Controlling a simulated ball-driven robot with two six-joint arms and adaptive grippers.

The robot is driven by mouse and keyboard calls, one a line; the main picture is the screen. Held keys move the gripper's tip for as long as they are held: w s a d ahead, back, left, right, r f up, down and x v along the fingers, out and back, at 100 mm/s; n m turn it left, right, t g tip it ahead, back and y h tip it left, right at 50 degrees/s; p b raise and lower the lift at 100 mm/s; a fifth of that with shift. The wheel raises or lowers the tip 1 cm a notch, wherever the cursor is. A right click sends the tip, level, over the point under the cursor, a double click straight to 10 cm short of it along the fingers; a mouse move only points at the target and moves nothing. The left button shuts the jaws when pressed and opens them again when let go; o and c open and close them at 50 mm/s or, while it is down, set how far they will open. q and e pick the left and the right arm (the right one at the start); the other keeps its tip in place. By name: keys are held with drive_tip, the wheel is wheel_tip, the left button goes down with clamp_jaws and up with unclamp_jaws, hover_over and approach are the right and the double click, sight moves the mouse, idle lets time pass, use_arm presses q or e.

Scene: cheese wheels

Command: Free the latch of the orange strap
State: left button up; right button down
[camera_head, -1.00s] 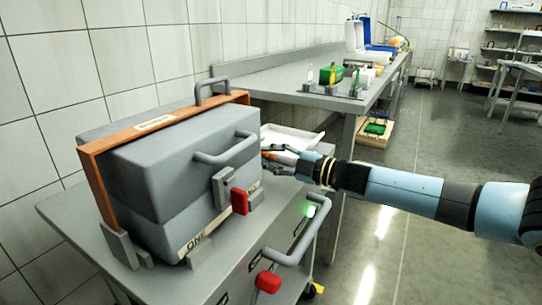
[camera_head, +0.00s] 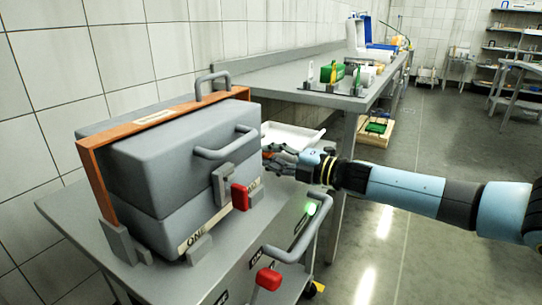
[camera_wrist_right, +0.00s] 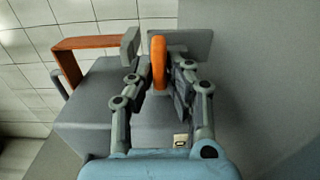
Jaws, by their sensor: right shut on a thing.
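A grey case (camera_head: 165,170) stands on a grey cart, with an orange strap (camera_head: 92,175) running over its top and down its left side. In the right wrist view the strap (camera_wrist_right: 88,43) shows at the upper left. My right gripper (camera_head: 271,156) is at the far right side of the case. In the right wrist view my right gripper (camera_wrist_right: 157,82) is shut on an upright orange latch lever (camera_wrist_right: 158,60), which stands between its fingers. In the head view the case hides much of the latch. My left gripper is not in view.
A red-tabbed catch (camera_head: 240,197) is on the case front, below a grey handle (camera_head: 228,148). The cart (camera_head: 75,215) has a rail with a red knob (camera_head: 268,279). A white tray (camera_head: 290,137) lies behind my gripper. A long bench (camera_head: 300,93) runs behind; the floor at right is clear.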

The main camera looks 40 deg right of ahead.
drive_tip(key=shift+f, duration=0.1)
drive_tip(key=c, duration=1.3)
unclamp_jaws()
drive_tip(key=shift+s, duration=0.1)
drive_tip(key=v, duration=1.2)
